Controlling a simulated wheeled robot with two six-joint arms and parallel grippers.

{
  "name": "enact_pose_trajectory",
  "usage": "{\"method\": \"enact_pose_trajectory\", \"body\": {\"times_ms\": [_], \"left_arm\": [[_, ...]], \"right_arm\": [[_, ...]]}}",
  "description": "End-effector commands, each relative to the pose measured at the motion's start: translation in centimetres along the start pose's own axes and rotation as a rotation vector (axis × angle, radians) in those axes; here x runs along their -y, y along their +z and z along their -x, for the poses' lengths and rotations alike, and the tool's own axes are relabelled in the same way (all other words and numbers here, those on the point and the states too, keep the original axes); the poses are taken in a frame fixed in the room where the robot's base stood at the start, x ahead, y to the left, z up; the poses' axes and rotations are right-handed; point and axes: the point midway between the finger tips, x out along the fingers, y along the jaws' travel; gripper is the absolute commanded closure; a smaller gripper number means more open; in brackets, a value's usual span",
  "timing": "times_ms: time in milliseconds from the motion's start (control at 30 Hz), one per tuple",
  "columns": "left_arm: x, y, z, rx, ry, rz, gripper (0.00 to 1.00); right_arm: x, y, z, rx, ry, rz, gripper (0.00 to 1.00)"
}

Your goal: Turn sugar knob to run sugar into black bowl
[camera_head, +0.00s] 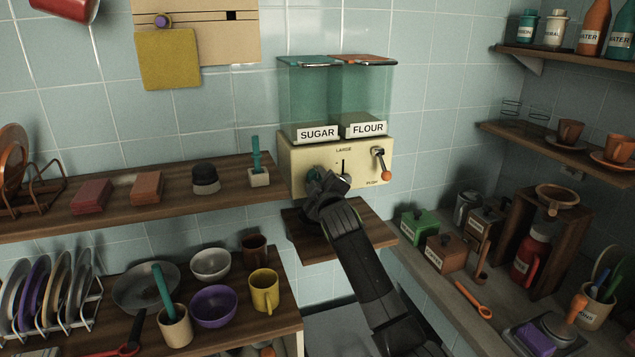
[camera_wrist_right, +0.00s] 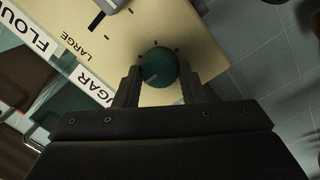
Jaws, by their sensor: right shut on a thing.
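The cream dispenser (camera_head: 300,155) hangs on the wall with a teal SUGAR bin (camera_head: 308,100) on the left and a FLOUR bin (camera_head: 362,95) on the right. The teal sugar knob (camera_head: 313,174) sits low on the left of its front. My right gripper (camera_head: 318,184) is at this knob. In the right wrist view, the knob (camera_wrist_right: 157,64) lies between the two fingers of my right gripper (camera_wrist_right: 160,80), which is shut on it. I cannot make out the black bowl; my arm covers part of the small shelf (camera_head: 300,246) under the dispenser. My left gripper is out of view.
An orange-tipped lever (camera_head: 381,165) is on the dispenser's right. A wooden shelf (camera_head: 225,198) with sponges and a brush runs left. Below it stand bowls, a yellow mug (camera_head: 265,290) and a plate rack. Canisters and a red flask (camera_head: 530,258) crowd the right counter.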

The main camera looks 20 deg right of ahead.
Motion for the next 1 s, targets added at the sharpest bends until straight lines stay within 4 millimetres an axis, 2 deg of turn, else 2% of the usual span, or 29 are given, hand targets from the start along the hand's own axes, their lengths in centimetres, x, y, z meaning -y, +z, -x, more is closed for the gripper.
{"method": "enact_pose_trajectory", "body": {"times_ms": [267,1000], "left_arm": [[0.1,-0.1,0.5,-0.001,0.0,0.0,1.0],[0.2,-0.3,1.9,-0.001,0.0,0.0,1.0]], "right_arm": [[-0.1,-0.1,0.0,0.008,-0.013,-0.174,0.86],[-0.4,0.1,0.0,0.037,-0.053,-0.821,0.86]]}}
